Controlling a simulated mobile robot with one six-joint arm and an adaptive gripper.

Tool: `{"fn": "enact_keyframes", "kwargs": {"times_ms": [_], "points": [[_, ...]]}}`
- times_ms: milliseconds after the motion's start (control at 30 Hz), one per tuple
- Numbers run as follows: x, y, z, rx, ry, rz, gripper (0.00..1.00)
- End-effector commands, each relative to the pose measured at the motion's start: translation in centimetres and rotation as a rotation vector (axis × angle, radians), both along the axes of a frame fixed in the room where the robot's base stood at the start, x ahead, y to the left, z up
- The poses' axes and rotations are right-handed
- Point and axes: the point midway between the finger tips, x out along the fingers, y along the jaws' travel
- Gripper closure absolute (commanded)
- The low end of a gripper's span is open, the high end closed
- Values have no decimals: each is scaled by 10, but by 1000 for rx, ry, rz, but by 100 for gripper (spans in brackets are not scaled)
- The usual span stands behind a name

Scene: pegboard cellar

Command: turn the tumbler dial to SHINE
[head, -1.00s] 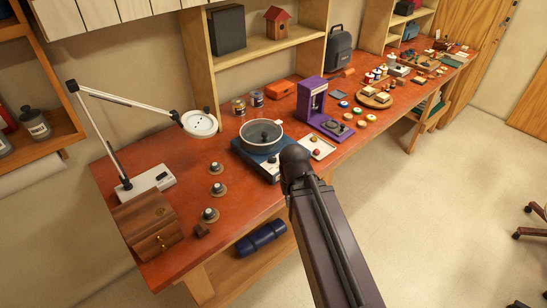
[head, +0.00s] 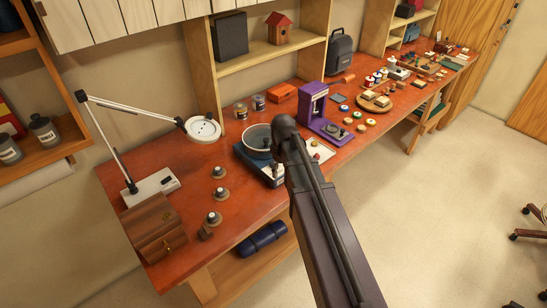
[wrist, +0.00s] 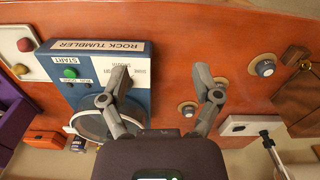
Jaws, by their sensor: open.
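The rock tumbler is a blue box with a pale front face and a round clear-lidded drum (head: 258,137). In the head view my arm covers part of it. The wrist view shows its labelled blue top (wrist: 75,95), with ROCK TUMBLER on the front, a green START button (wrist: 70,73) and small lettering that seems to read SMOOTH and SHINE. The dial is not clearly seen; my left finger covers the spot beside that lettering. My gripper (wrist: 161,78) is open and empty, one finger over the tumbler, the other over the red bench to its right.
Several dark knobs on round bases (head: 218,172) stand on the bench left of the tumbler.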

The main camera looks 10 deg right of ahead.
Motion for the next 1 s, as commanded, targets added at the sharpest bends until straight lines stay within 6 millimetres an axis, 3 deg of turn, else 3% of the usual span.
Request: {"fn": "enact_keyframes", "kwargs": {"times_ms": [33, 200, 433, 600, 1000], "points": [[22, 0, 11, 0, 0, 63, 19], [70, 1, 28, 0, 0, 302, 19], [119, 2, 45, 1, 0, 566, 19], [133, 2, 49, 1, 0, 660, 19], [134, 2, 48, 1, 0, 677, 19]]}}
